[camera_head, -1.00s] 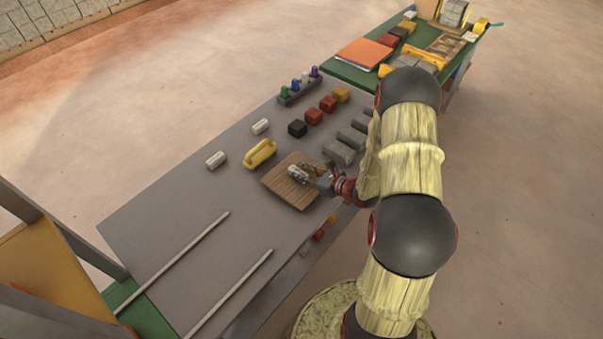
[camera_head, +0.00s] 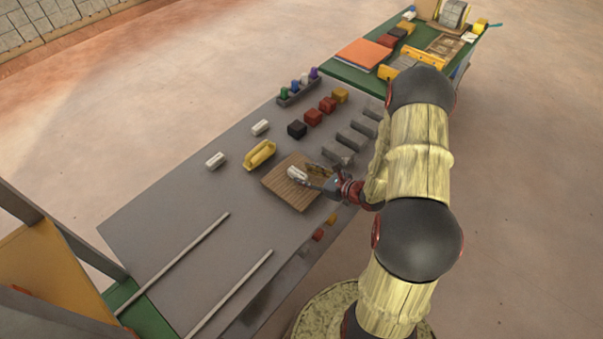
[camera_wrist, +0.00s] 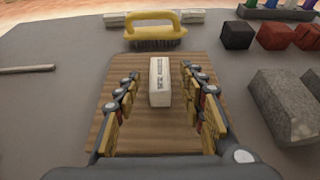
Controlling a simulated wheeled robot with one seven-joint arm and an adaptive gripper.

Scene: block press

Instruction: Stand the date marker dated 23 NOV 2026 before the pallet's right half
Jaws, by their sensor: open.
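A white date marker (camera_wrist: 159,82) with dark lettering, too small to read, is on the wooden pallet (camera_wrist: 128,145). The marker and pallet (camera_head: 289,201) also show in the head view. My gripper (camera_wrist: 160,77) is open, with one finger on each side of the marker and gaps between. Two other white markers stand beyond the brush, one at left (camera_head: 215,160) and one at right (camera_head: 260,127); their dates cannot be read.
A yellow-handled brush (camera_head: 260,154) lies just beyond the pallet. Black (camera_head: 297,129) and red (camera_head: 313,117) blocks and grey stone blocks (camera_wrist: 286,103) are to the right. Two pale rails (camera_head: 180,258) lie on the left, with bare grey table around them.

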